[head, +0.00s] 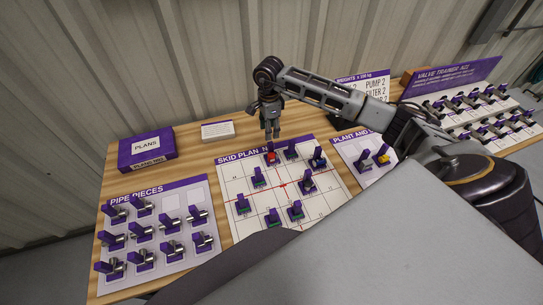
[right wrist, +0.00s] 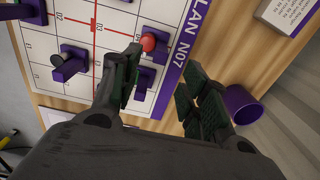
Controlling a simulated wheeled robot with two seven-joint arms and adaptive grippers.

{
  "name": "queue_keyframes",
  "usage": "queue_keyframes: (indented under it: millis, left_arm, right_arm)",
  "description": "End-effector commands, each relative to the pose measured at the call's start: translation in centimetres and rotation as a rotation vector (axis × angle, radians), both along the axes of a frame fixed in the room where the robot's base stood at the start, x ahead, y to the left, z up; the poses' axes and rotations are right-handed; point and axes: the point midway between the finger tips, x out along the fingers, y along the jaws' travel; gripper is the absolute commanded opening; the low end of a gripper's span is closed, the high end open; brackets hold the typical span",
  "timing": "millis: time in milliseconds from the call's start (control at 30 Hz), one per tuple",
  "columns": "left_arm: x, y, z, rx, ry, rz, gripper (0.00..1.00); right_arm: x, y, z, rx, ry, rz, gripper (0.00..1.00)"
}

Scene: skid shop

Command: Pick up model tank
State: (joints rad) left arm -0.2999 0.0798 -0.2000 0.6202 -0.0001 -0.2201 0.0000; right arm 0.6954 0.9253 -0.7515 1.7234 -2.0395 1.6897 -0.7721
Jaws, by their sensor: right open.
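My right gripper (head: 271,133) hangs, pointing down, over the far edge of the skid plan board (head: 233,185). In the right wrist view its two dark fingers (right wrist: 162,65) are apart with nothing between them. A red-topped model on a purple base (head: 270,157) stands on the board close to the gripper; its red ball (right wrist: 148,42) shows beside the left finger in the wrist view. A purple cylinder (right wrist: 243,105) is on the wood beyond the right finger, partly hidden by it. I cannot tell which piece is the model tank. My left gripper is not in view.
Several purple-based models stand on the skid plan board. A pipe pieces board (head: 150,200) is at left, a purple plans box (head: 147,150) behind it, a white card (head: 218,131) beside that. A valve rack (head: 470,95) is at right. Corrugated wall stands behind.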

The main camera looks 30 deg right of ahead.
Motion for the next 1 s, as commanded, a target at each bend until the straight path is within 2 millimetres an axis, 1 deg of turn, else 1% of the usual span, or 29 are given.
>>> queue_keyframes:
  millis: [100,300,433,833,1000]
  left_arm:
    - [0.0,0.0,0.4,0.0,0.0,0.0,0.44]
    - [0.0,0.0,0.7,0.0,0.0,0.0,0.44]
    - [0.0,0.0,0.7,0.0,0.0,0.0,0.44]
    - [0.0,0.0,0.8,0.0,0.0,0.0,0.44]
    - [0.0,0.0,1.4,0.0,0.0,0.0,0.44]
  right_arm:
    - [-0.1,0.0,-1.5,0.001,0.003,-0.001,0.45]
    - [0.0,0.0,-3.5,0.001,0.001,0.0,0.45]
    - [0.0,0.0,-3.9,0.0,0.0,0.0,0.45]
    - [0.0,-0.1,-4.2,-0.001,0.001,0.0,0.45]
    - [0.0,-0.2,-5.2,0.001,0.003,-0.001,0.45]
